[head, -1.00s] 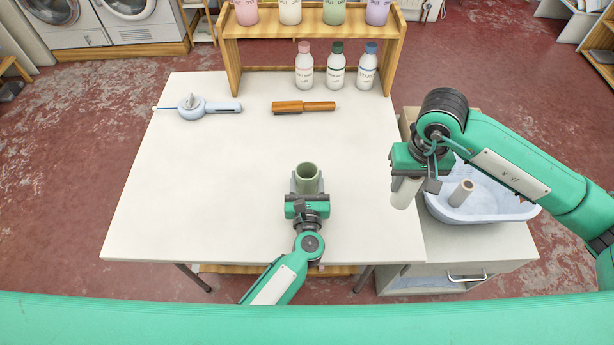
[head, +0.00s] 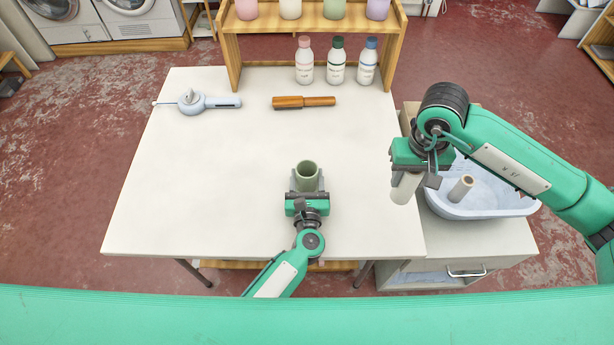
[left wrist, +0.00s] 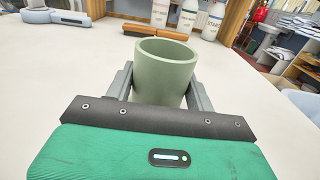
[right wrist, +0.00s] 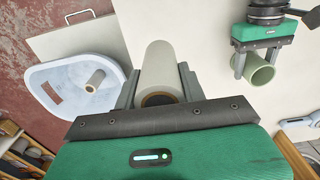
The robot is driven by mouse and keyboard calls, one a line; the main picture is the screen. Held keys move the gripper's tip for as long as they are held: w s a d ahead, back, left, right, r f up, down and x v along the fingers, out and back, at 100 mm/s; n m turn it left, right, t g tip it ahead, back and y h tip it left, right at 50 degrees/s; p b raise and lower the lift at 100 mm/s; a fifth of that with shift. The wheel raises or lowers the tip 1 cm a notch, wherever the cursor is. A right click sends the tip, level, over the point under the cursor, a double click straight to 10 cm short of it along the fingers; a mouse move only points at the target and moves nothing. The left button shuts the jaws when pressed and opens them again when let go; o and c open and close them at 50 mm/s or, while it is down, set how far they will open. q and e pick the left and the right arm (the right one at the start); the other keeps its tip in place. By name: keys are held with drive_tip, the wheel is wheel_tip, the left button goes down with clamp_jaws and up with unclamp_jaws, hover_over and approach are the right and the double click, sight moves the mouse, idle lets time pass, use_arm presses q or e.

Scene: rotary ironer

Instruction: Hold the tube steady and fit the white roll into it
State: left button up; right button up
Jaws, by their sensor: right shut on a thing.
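A sage-green hollow tube (head: 308,178) stands upright on the white table, its open mouth facing up. My left gripper (head: 307,190) has one finger on each side of it, close to its wall; whether they press on it is unclear. The tube fills the space between the fingers in the left wrist view (left wrist: 166,75). My right gripper (head: 414,172) is shut on a white roll (head: 405,187), which hangs below it, slightly tilted, right of the tube near the table's right edge. In the right wrist view the roll (right wrist: 160,70) lies between the fingers.
A pale basin (head: 480,204) with another small roll (head: 460,188) stands on a cabinet at the right. Several bottles (head: 336,66) stand under a wooden shelf (head: 232,60) at the back. A wooden-handled tool (head: 304,102) and a pale-blue device (head: 195,103) lie further back. The table's middle is clear.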

use_arm(q)
drive_tip(key=shift+o, duration=0.5)
drive_tip(key=shift+r, duration=0.35)
drive_tip(key=c, duration=0.9)
idle(0.5)
